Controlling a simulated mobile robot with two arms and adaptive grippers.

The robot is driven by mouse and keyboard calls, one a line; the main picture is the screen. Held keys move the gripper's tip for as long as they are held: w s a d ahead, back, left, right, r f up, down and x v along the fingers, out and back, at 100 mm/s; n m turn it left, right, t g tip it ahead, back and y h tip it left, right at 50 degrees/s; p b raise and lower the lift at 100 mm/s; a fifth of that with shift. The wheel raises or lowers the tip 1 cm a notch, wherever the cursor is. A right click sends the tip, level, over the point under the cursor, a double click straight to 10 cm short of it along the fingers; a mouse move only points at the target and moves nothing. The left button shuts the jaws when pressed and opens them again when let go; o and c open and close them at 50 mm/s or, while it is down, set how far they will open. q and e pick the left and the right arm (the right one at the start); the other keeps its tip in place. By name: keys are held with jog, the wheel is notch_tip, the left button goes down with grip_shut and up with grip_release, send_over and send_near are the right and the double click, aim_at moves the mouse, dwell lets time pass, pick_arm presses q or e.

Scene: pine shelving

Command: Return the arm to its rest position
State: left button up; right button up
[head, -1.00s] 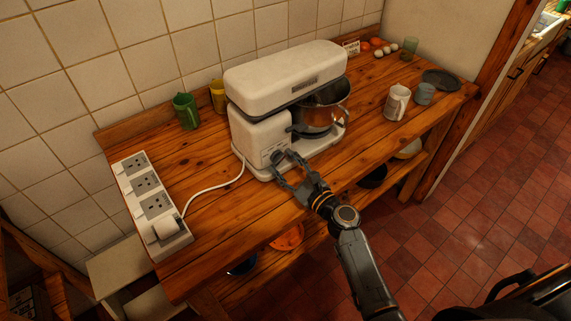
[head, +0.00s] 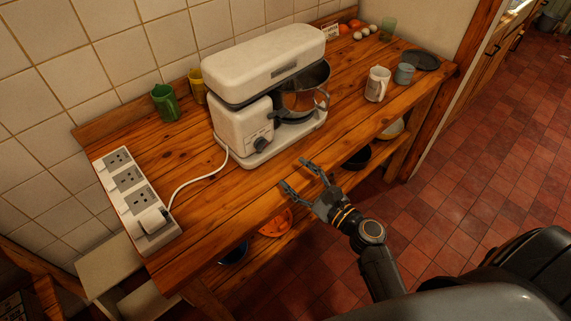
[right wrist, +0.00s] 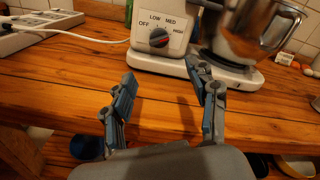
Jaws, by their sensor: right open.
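My right gripper (head: 294,173) is open and empty in front of the white stand mixer (head: 262,65), by the front edge of the wooden worktop (head: 205,205). Its two spread fingers also show in the right wrist view (right wrist: 160,72), with nothing between them. The mixer's dark dial (head: 262,144) is clear of the fingers. In the right wrist view the dial (right wrist: 159,38) is marked OFF, LOW, MED and HIGH; I cannot tell exactly where it points. A metal bowl (head: 305,100) sits in the mixer. My left gripper is not in view.
A socket strip (head: 128,190) with a plugged-in cord is at the left. Green (head: 164,102) and yellow (head: 197,86) mugs stand behind. A white mug (head: 377,84) and a grey cup (head: 404,73) stand at right. A lower shelf holds bowls. Open tiled floor (head: 450,190) lies right.

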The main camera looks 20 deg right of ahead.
jog(key=shift+s+d, duration=0.15)
jog(key=shift+s, duration=0.35)
